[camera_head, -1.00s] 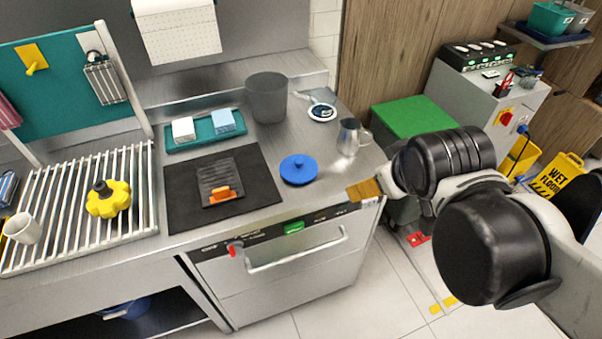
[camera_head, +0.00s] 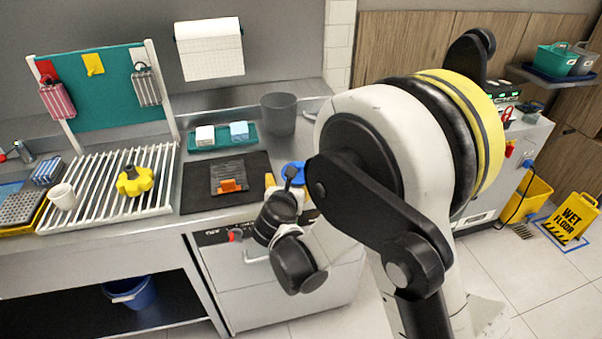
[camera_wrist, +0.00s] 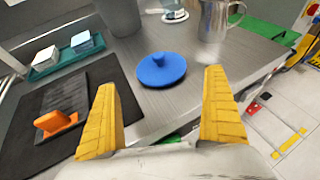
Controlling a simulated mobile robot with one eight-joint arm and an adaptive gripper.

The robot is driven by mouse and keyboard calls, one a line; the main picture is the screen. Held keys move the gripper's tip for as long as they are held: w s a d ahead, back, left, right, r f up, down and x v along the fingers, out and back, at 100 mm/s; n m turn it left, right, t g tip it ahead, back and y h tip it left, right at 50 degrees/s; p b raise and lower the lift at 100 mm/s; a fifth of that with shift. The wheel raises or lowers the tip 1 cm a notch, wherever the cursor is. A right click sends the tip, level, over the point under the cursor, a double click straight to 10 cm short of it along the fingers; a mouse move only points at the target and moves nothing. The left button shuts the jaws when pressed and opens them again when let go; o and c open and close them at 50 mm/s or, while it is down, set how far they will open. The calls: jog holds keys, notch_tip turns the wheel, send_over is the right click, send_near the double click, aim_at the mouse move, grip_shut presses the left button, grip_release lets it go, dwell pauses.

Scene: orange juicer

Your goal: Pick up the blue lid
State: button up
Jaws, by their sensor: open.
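The blue lid (camera_wrist: 162,71), a round disc with a small knob on top, lies flat on the steel counter in the wrist view. In the head view the lid (camera_head: 293,171) is partly hidden behind my arm. My gripper (camera_wrist: 161,108) is open, with its two yellow fingers wide apart and nothing between them. The lid lies ahead of the fingertips, roughly centred between them, and is not touched. In the head view my gripper (camera_head: 283,182) is at the counter's front edge, and its fingers are mostly hidden.
Right of the black mat (camera_wrist: 62,115) the counter is bare around the lid. A grey bin (camera_wrist: 119,15) and a metal pitcher (camera_wrist: 216,18) stand behind it. An orange-handled scraper (camera_wrist: 56,122) lies on the mat. The teal tray (camera_head: 222,139) holds two small blocks.

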aim_at(299, 179)
jog(key=b+x, duration=0.4)
jog(key=x, duration=0.7)
jog(key=shift+f, duration=0.15)
jog(key=shift+s, duration=0.1)
jog(key=c, duration=0.7)
jog(key=shift+r, duration=0.2)
